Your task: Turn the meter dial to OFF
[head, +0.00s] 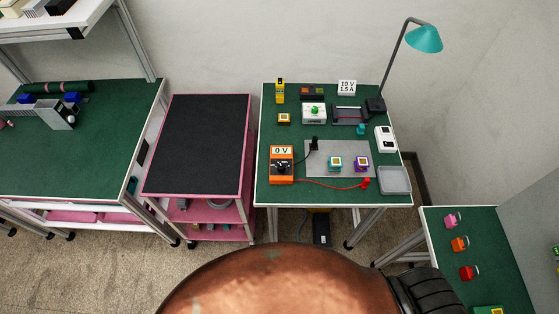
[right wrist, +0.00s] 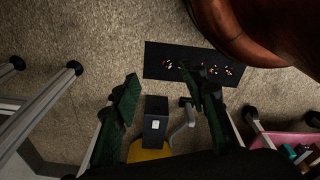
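The orange meter (head: 281,165) stands at the front left of the green-topped bench in the head view. Its white display reads 0 V. A dark dial sits on its face below the display, too small for me to read its setting. A red lead runs from the meter to a red probe (head: 366,182), and a black probe (head: 314,143) stands behind it on the right. My right gripper (right wrist: 160,80) shows in the right wrist view with its fingers wide apart and nothing between them, over the floor. It is not in the head view. My left gripper is in neither view.
A grey mat (head: 350,146) on the bench carries small teal and purple blocks. A grey tray (head: 395,181) is at the front right; a teal lamp (head: 424,38) leans over the back. A pink cart (head: 197,140) stands left of the bench. A black box (right wrist: 155,122) is below my right gripper.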

